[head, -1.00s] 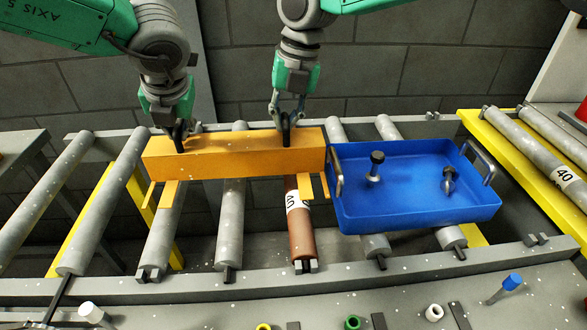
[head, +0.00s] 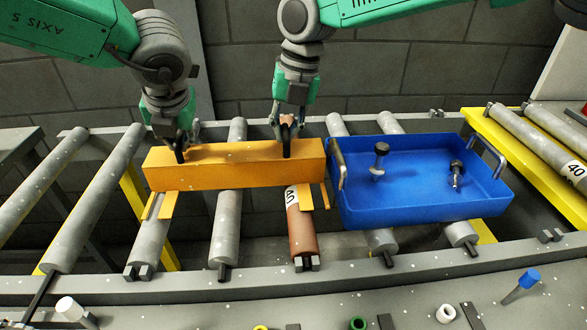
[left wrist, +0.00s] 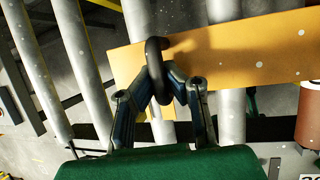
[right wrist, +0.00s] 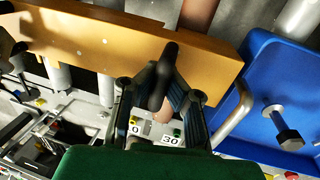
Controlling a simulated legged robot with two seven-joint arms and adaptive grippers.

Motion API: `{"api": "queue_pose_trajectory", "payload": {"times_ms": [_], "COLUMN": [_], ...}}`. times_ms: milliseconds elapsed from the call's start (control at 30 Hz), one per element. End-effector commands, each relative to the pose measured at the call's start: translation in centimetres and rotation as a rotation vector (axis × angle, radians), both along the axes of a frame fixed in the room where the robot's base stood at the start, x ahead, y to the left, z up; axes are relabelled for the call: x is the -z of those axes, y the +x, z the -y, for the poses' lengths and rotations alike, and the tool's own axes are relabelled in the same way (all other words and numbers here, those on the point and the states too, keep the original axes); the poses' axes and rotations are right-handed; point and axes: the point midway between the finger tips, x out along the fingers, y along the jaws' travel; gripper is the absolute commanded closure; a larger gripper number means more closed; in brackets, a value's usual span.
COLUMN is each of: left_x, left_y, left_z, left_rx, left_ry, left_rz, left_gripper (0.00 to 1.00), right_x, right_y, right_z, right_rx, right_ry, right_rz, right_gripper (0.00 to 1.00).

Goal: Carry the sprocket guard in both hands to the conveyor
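The sprocket guard (head: 235,168) is a long orange box-like piece with two dark handles on top and narrow tabs below. It lies across the line of the rollers of the conveyor (head: 228,225) in the head view; I cannot tell whether its tabs touch them. My left gripper (head: 180,135) is closed around the left handle, seen also in the left wrist view (left wrist: 160,78). My right gripper (head: 287,125) is closed around the right handle, seen also in the right wrist view (right wrist: 163,85). The guard looks about level.
A blue tray (head: 420,212) with metal handles and two bolts stands on the rollers close to the guard's right end. A yellow-framed roller section (head: 500,150) lies at the right. The grey front ledge (head: 230,310) holds small parts. Bare rollers lie to the left.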

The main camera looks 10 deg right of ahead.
Motion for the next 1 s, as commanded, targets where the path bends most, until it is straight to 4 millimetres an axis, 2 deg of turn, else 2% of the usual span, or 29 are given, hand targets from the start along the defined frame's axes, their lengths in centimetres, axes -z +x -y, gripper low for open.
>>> {"api": "queue_pose_trajectory", "payload": {"times_ms": [67,100,133,167,433,567,1000], "left_x": [0.6,0.5,0.4,0.4,0.4,-0.3,-8.0], "left_y": [0.1,0.0,0.0,0.0,0.1,-0.2,-3.5], "left_z": [-0.1,-0.1,-0.1,-0.1,0.0,0.1,1.4], "left_rx": [-0.002,-0.002,-0.002,-0.002,-0.001,0.000,0.000], "left_ry": [0.000,0.002,0.001,0.001,0.000,-0.001,-0.001], "left_rz": [0.002,-0.001,0.000,0.000,-0.001,0.001,0.002], "left_gripper": [1.00,0.85,0.75,0.74,0.74,0.74,0.74], "right_x": [0.6,0.5,0.4,0.4,0.4,0.4,0.4], "right_y": [0.1,0.0,0.0,0.0,0.1,0.1,0.1], "right_z": [0.1,0.1,0.1,0.1,0.0,0.0,0.0], "right_rx": [0.001,0.001,0.001,0.001,0.000,0.000,0.000], "right_ry": [0.000,-0.001,-0.001,-0.001,0.000,0.000,0.000], "right_rz": [0.002,0.000,0.000,0.000,-0.001,-0.001,-0.001], "right_gripper": [1.00,0.89,0.78,0.74,0.74,0.74,0.74]}}
